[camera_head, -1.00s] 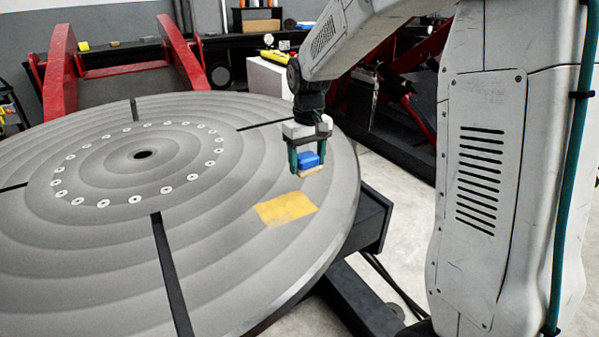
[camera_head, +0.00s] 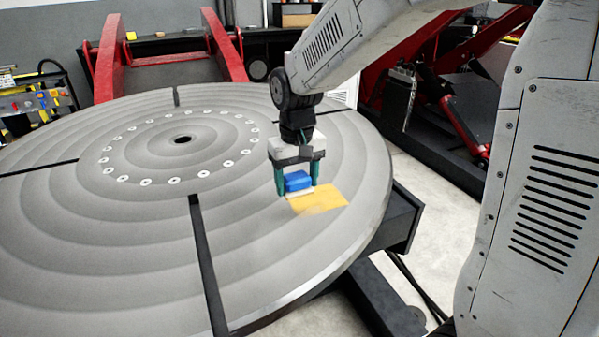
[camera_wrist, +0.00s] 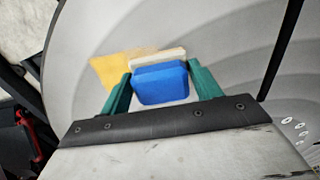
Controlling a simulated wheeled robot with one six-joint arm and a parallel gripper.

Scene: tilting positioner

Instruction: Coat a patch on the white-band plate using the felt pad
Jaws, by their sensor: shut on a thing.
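My gripper (camera_head: 298,187) is shut on the felt pad, a blue block (camera_head: 297,181) with a pale layer under it. In the wrist view the blue block (camera_wrist: 160,84) sits between the two green fingers, with its cream layer (camera_wrist: 158,54) beyond it. The large round grey plate (camera_head: 110,235) has dark slots and a ring of pale discs; I cannot make out a clear white band. A yellow patch (camera_head: 325,200) lies near its right edge. The pad is at the patch's left edge and hides part of it; I cannot tell whether it touches the plate.
Red frame arms (camera_head: 110,55) rise behind the plate, and more red and black machinery (camera_head: 450,110) stands at the right. A dark beam (camera_head: 405,220) sticks out beneath the plate's right side. A cart with small items (camera_head: 38,100) stands at the far left. The plate's top is otherwise clear.

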